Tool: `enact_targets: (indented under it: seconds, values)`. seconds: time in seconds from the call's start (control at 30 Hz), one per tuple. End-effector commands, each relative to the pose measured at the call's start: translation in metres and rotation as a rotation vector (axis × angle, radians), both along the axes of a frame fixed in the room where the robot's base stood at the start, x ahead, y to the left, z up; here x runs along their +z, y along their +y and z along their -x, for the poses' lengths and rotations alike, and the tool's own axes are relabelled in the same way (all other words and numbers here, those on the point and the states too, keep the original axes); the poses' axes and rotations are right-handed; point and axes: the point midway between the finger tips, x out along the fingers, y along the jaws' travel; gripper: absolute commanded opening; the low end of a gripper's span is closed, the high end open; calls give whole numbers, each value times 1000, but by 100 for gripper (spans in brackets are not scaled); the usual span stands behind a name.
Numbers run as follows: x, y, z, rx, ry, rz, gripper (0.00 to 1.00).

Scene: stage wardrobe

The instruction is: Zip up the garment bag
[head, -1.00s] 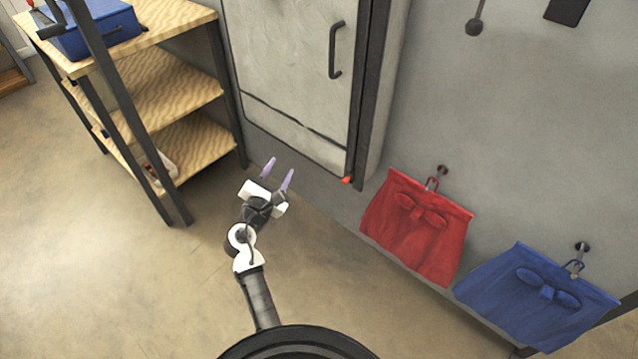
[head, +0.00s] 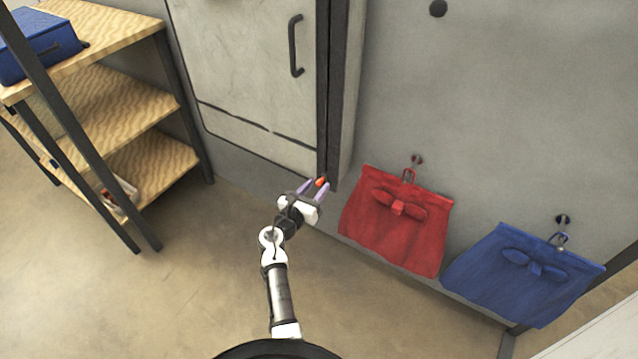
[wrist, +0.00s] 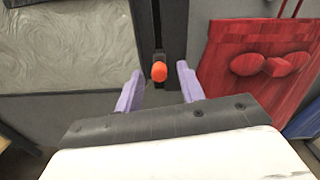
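The garment bag (head: 250,75) hangs against the wall, pale grey with a dark handle and a dark strip (head: 328,90) down its right side. An orange-red zip pull (head: 322,181) sits at the bottom of that strip. My gripper (head: 317,187) is open at the bag's lower right corner, its two purple fingers on either side of the pull in the head view. In the wrist view, the pull (wrist: 159,72) shows between and just beyond the open fingertips. I cannot tell whether either finger touches it.
A red garment with a bow (head: 395,225) hangs on a hook close to the right of my gripper. A blue garment (head: 525,275) hangs further right. A wooden shelf unit (head: 130,95) with a blue case (head: 38,45) stands at left. The floor at lower left is clear.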

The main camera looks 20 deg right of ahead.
Motion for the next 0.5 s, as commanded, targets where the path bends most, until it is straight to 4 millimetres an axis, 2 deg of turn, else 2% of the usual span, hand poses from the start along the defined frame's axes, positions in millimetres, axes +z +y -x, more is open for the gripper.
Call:
enact_targets:
  seconds: [0.2,0.5]
  values:
    - [0,-16,-13,-1,-1,-1,39]
    - [0,-18,-14,1,-1,-1,39]
